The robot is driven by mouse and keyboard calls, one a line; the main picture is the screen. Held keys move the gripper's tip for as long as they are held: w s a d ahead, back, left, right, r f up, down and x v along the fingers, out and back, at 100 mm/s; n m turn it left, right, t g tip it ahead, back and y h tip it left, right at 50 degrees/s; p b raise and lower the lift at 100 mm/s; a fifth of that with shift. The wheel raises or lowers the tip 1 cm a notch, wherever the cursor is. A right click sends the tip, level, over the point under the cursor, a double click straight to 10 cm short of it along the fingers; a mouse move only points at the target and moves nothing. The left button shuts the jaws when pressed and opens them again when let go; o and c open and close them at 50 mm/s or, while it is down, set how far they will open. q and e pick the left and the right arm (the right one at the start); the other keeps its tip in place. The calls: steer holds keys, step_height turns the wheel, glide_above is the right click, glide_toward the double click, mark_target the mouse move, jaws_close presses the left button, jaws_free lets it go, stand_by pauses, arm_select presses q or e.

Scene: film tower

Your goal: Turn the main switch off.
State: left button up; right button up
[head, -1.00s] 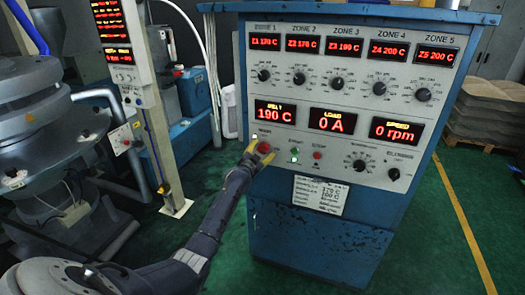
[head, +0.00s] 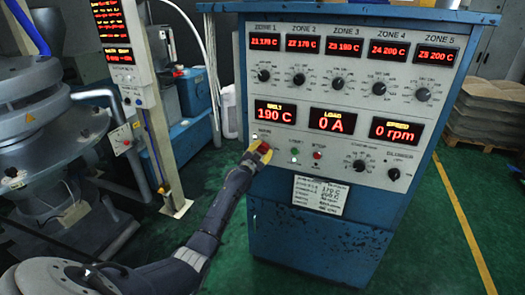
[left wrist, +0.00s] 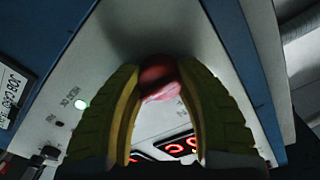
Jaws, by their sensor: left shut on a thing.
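The main switch is a round red knob (head: 264,148) low on the left of the control cabinet's grey front panel (head: 345,150). My left gripper (head: 260,150) reaches it from the lower left, its yellow fingers around the knob. In the left wrist view the red knob (left wrist: 158,78) sits between the two yellow ribbed finger pads (left wrist: 157,88), which are shut on it. The fingers hide the knob's sides, and I cannot read its exact angle. My right gripper is not in view.
A green button (head: 294,152) and a red button (head: 317,155) lie just right of the knob. The red displays, such as the load display (head: 332,121), are lit. A pole-mounted panel (head: 121,45) and grey machine (head: 40,150) stand at left. Green floor is open at right.

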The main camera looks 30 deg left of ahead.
arm_select(q)
steer(key=n, duration=0.9)
steer(key=shift+n, duration=0.4)
steer(key=n, duration=0.4)
steer(key=shift+n+y, duration=0.3)
steer(key=shift+y, duration=0.1)
steer(key=shift+n, duration=2)
steer(key=o, duration=1.3)
